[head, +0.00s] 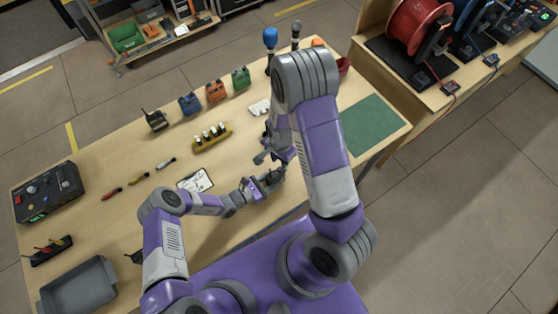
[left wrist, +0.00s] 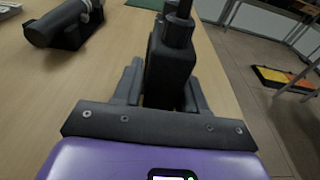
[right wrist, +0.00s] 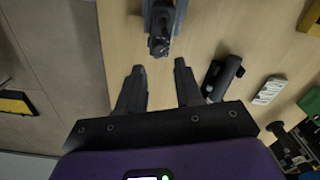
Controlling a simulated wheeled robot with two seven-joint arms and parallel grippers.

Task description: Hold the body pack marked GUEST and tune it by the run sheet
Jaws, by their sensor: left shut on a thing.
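My left gripper (head: 270,181) is shut on a dark body pack (left wrist: 170,68), held upright between the fingers with a black stem on top. No GUEST marking is readable on it. My right gripper (right wrist: 158,88) is open and empty, its fingers spread towards a dark object in a grey mount or grip (right wrist: 159,35); I cannot tell for sure whether this is the held pack. In the head view the right gripper is mostly hidden by its own arm. The likely run sheet, a clipboard with white paper (head: 195,181), lies on the table left of my left gripper; its text is unreadable.
A black cylindrical object (left wrist: 64,25) lies on the table near the grippers. A yellow holder (head: 212,138) and a row of coloured packs (head: 216,92) stand further back. A control box (head: 48,193) and grey tray (head: 78,285) are at left. A green mat (head: 372,125) is at right.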

